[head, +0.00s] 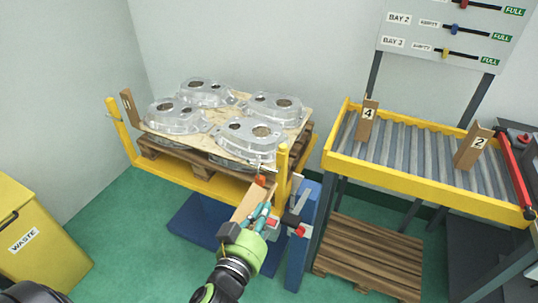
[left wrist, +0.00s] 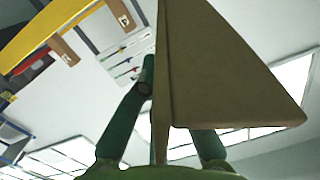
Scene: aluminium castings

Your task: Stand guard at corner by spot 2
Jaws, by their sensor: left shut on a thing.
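My left gripper (head: 262,214) is shut on a tan cardboard-like corner guard (head: 246,202), held tilted low at the pallet's front right. In the left wrist view the guard (left wrist: 225,75) looks like a large folded brown plate between the green fingers. A layered stack of silver castings on a board (head: 222,123) rests on a wooden pallet (head: 190,160). A brown guard (head: 129,107) stands upright at its left corner. Two brown pieces stand on the roller conveyor, labelled 4 (head: 366,121) and 2 (head: 473,149). My right gripper is out of view.
A yellow lift frame (head: 184,186) with upright posts surrounds the pallet. A blue stand (head: 305,225) with red and grey parts is close right of my gripper. The yellow-railed conveyor (head: 418,174) is at right, a yellow waste bin (head: 38,235) at left.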

